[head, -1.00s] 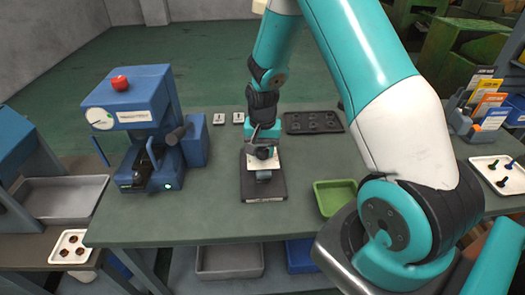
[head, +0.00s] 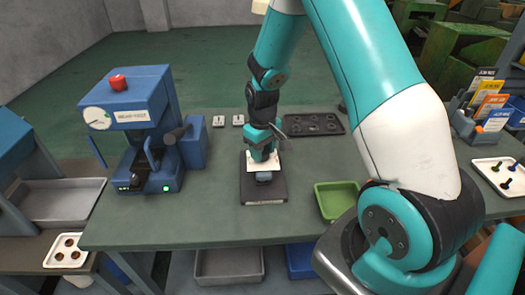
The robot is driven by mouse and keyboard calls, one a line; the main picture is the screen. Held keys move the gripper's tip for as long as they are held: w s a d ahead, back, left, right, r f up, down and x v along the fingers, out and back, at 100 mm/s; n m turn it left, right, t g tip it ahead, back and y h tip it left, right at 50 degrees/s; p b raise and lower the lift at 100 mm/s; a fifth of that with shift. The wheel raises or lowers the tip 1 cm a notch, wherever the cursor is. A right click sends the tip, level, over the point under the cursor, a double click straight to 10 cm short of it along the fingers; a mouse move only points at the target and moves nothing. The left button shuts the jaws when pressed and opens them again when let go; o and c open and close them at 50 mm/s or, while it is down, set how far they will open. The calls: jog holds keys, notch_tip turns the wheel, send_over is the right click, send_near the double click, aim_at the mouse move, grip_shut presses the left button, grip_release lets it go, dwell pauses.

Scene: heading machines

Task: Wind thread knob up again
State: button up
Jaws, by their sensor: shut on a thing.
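My gripper (head: 262,153) points down over a small fixture on a dark base plate (head: 264,192) in the middle of the bench. It is shut on the thread knob, which my fingers and wrist largely hide. A white block or card (head: 252,168) shows just under the fingers. A grey-blue part (head: 264,178) of the fixture sits in front of it on the plate.
A blue bench machine (head: 135,130) with a red button and dial stands at left. A dark tray with round recesses (head: 315,124) lies behind right. A green bin (head: 337,199) stands at right. Bench (head: 220,225) in front of the plate is clear.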

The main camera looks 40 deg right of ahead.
jog(key=shift+n, duration=0.7)
jog(key=o, duration=0.9)
jog(key=shift+r, duration=0.15)
notch_tip(320, 180, up, 17)
jog(key=b, duration=0.3)
jog(key=shift+r, duration=0.1)
